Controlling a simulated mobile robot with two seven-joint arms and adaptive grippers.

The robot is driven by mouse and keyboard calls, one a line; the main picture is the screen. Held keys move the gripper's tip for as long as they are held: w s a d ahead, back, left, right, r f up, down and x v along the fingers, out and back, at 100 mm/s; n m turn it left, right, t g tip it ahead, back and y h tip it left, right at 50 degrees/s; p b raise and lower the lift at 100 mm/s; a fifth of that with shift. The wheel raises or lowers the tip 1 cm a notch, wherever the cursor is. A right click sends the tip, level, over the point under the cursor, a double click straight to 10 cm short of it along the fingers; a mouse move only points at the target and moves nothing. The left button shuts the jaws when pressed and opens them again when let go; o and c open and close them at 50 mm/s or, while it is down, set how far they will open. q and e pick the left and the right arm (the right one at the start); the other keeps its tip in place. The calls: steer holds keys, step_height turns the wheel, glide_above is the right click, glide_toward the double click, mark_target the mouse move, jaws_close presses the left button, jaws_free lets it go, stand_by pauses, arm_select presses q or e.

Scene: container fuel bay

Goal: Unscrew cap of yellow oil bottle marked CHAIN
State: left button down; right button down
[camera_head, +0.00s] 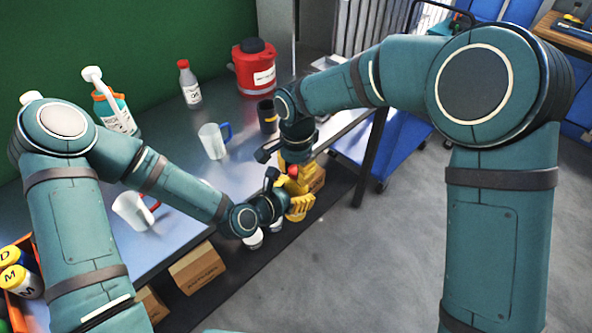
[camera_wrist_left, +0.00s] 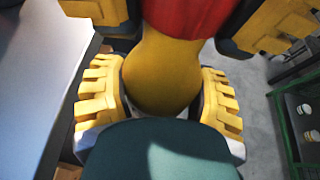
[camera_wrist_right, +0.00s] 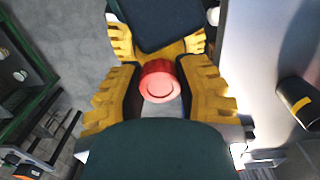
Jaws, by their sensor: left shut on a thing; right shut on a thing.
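The yellow oil bottle (camera_wrist_left: 162,72) stands between the fingers of my left gripper (camera_wrist_left: 162,100), which is shut on its body. Its red cap (camera_wrist_right: 159,82) lies between the yellow fingers of my right gripper (camera_wrist_right: 157,88), which is shut on it from above. In the left wrist view the red cap (camera_wrist_left: 192,15) sits at the top of the yellow body; whether it is loose is not visible. In the head view both grippers meet off the table's front edge, the right (camera_head: 296,165) above the left (camera_head: 298,200). The bottle's marking is hidden.
On the table (camera_head: 180,215) stand a clear mug with a blue handle (camera_head: 212,141), one with a red handle (camera_head: 133,210), a dark cup (camera_head: 267,116), a grey bottle (camera_head: 190,88), a spray bottle (camera_head: 115,112) and a red can (camera_head: 255,68). Cardboard boxes (camera_head: 197,268) sit below.

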steer(key=n, duration=0.4)
steer(key=shift+n, duration=0.3)
steer(key=n, duration=0.5)
steer(key=shift+d, duration=0.1)
steer(key=c, duration=0.7)
jaws_free()
steer(key=shift+c, duration=0.2)
steer(key=shift+r, duration=0.15)
